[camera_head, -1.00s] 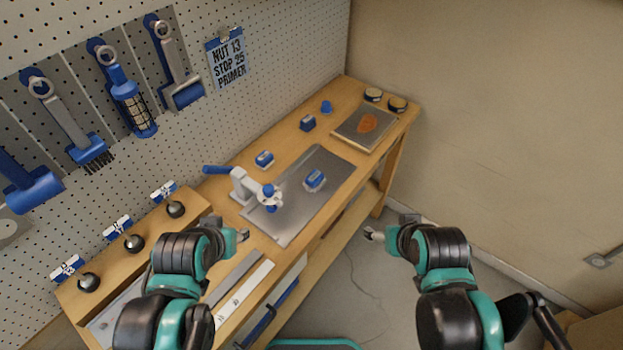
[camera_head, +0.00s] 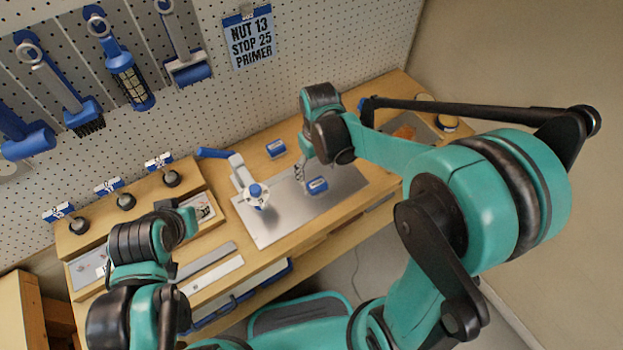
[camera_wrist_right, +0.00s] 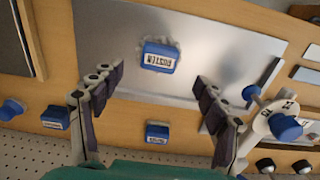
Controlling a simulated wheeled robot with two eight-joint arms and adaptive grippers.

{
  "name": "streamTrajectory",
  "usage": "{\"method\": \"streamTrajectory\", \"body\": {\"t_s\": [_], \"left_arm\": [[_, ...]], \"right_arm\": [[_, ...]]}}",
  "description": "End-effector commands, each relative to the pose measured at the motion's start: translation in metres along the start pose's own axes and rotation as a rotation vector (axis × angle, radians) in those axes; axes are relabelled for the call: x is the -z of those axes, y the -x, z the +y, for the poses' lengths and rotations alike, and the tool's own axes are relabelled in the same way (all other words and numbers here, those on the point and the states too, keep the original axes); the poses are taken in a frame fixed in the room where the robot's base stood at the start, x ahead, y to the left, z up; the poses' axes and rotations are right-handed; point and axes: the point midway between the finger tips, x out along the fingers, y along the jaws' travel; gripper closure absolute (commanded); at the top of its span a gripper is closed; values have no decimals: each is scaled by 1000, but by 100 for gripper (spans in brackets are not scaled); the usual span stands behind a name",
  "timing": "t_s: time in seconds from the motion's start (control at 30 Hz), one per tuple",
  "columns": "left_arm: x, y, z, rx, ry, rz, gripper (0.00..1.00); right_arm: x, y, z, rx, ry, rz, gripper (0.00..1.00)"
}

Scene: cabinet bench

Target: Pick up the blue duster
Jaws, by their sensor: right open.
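The blue duster (camera_head: 317,186) looks like a small blue block with a pale label and grey fluff at its edge. It lies on the metal plate on the bench, and it also shows in the right wrist view (camera_wrist_right: 158,60). My right gripper (camera_head: 301,176) is just behind and left of it in the head view, over the plate. In the right wrist view my right gripper (camera_wrist_right: 158,92) is open and empty, with the duster ahead, between the lines of the fingers. My left gripper (camera_head: 182,212) is over the bench's front left; its fingers are too unclear to judge.
A white-and-blue clamp-like fixture (camera_head: 250,190) stands at the plate's left edge. Another blue block (camera_head: 275,148) lies on the wood behind the plate; it shows in the wrist view (camera_wrist_right: 157,132) with a further block (camera_wrist_right: 55,118). Blue-handled tools hang on the pegboard.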

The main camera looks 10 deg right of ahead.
Motion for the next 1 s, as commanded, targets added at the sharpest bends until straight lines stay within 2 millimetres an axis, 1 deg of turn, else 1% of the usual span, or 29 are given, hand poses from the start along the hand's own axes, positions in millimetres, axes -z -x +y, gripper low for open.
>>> {"method": "streamTrajectory", "body": {"t_s": [0.03,0.1,0.27,0.53,0.6,0.77,0.8,0.83,0.87,0.9,0.97,1.0], "left_arm": [[-2,-3,0,0,0,0,60],[-4,-6,0,0,0,0,60],[-8,-11,0,0,0,0,60],[-19,-26,0,0,0,0,60],[-19,-27,0,0,0,0,60],[-18,-25,0,0,0,0,60],[-18,-25,0,0,0,0,60],[-18,-25,0,0,0,0,60],[-18,-25,0,0,0,0,60],[-18,-25,0,0,0,0,60],[-18,-25,0,0,0,0,60],[-18,-25,0,0,0,0,60]], "right_arm": [[0,-8,0,0,0,-1,26],[0,-17,0,0,0,0,26],[-1,-30,0,0,-1,1,26],[-4,-70,1,0,-1,2,26],[-4,-74,1,-1,-1,2,26],[-4,-72,1,-1,-1,2,26],[-4,-72,1,-1,-1,2,29],[-4,-72,1,-1,-1,2,36],[-4,-72,1,-1,-1,2,44],[-4,-72,1,-1,-1,2,55],[-4,-72,1,-1,-1,2,71],[-4,-72,1,-1,-1,2,81]]}}
